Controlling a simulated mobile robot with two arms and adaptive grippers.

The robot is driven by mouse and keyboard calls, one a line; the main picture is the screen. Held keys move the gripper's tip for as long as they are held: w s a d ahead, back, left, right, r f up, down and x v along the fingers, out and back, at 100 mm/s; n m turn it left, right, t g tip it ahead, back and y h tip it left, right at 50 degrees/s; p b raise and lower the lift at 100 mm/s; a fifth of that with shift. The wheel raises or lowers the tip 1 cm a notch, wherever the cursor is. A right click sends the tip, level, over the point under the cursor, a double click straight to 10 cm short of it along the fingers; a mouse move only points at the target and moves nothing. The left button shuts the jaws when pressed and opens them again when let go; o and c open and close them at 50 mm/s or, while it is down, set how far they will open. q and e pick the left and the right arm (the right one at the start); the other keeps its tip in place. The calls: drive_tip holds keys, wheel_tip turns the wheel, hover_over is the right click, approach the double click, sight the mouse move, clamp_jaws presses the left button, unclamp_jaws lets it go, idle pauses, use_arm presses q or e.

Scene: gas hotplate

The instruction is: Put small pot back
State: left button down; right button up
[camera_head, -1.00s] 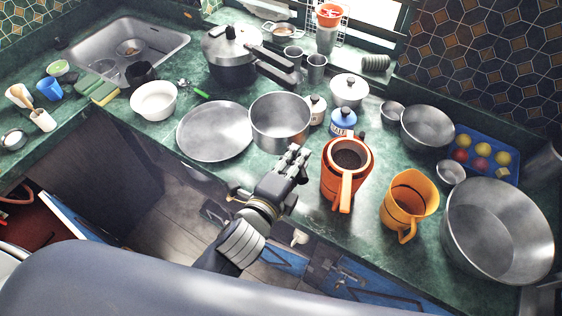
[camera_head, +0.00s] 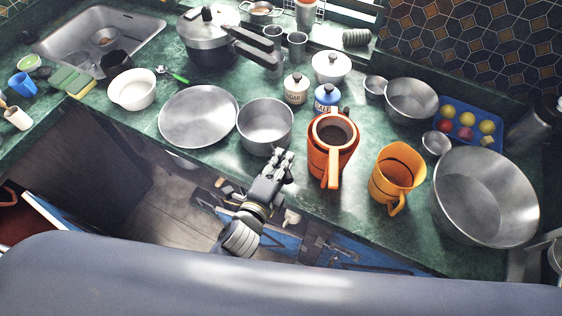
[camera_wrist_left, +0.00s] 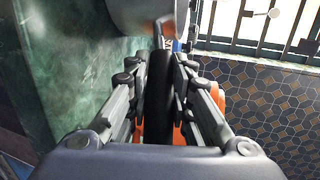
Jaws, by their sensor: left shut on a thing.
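The small pot (camera_head: 265,128) is a grey metal pan, upright and empty, at the front of the green counter in the head view. My left gripper (camera_head: 284,163) is at its near side, shut on its handle. In the left wrist view, the black handle (camera_wrist_left: 159,95) runs between the two fingers, and part of the pot's wall (camera_wrist_left: 140,15) shows at the top. I cannot tell whether the pot's base touches the counter. My right gripper is not in view.
A flat metal plate (camera_head: 198,117) lies just left of the pot. An orange coffee pot (camera_head: 320,155) stands close on the right, with a yellow jug (camera_head: 380,175) beyond. Sugar (camera_head: 296,90) and salt (camera_head: 327,99) jars stand behind. A pressure cooker (camera_head: 205,50) is at the back.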

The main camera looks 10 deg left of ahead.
use_arm(q)
drive_tip(key=c, duration=1.8)
unclamp_jaws()
drive_tip(key=shift+c, duration=0.2)
drive_tip(key=o, duration=0.4)
drive_tip(key=b+v, duration=0.2)
drive_tip(key=v, duration=1)
drive_tip(key=shift+b, duration=0.35)
drive_tip(key=shift+a+f, duration=0.1)
drive_tip(key=shift+f, duration=0.05)
